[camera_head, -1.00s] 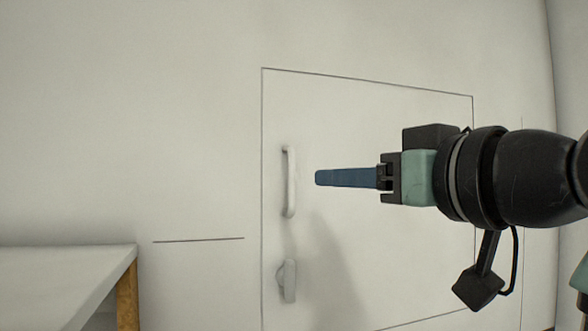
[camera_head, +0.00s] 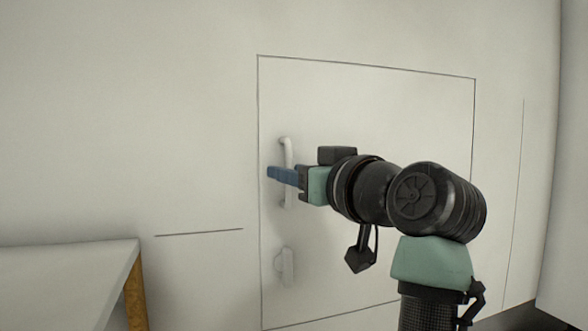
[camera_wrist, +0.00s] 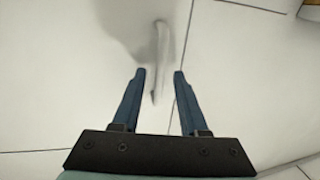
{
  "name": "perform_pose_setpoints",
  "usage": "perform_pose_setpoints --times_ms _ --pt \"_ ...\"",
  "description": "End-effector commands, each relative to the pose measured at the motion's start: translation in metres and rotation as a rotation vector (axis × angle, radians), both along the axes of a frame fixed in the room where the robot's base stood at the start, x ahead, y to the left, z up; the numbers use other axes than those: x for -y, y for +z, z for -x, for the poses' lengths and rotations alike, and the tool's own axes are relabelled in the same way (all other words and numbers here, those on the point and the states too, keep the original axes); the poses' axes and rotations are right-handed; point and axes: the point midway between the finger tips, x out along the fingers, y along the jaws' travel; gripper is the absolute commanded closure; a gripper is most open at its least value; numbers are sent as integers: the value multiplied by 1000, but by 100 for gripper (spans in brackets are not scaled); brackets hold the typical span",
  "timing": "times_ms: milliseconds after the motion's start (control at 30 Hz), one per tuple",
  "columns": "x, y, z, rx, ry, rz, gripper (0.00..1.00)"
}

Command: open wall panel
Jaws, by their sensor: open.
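The wall panel (camera_head: 400,110) is a pale square door set flush in the wall, outlined by a thin dark seam and shut. Its white vertical bar handle (camera_head: 287,147) is near the panel's left edge. A small white latch or knob (camera_head: 285,264) sits below the handle. My gripper (camera_head: 270,172) is at the handle's height and covers its middle part. In the wrist view my gripper (camera_wrist: 160,72) is open, and the handle (camera_wrist: 161,50) runs between its two blue fingers, with a gap on each side. I see no contact with the handle.
A white table (camera_head: 70,262) with a wooden leg stands at the lower left. A dark seam (camera_head: 198,232) runs along the wall between table and panel. The wall to the left of the panel is clear.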

Motion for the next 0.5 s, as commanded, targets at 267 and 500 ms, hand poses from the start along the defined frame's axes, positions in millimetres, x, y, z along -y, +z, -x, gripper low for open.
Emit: perform_pose_setpoints --times_ms 267,500 --pt "0 0 0 0 0 0 100" --pt "0 0 0 0 0 0 100"
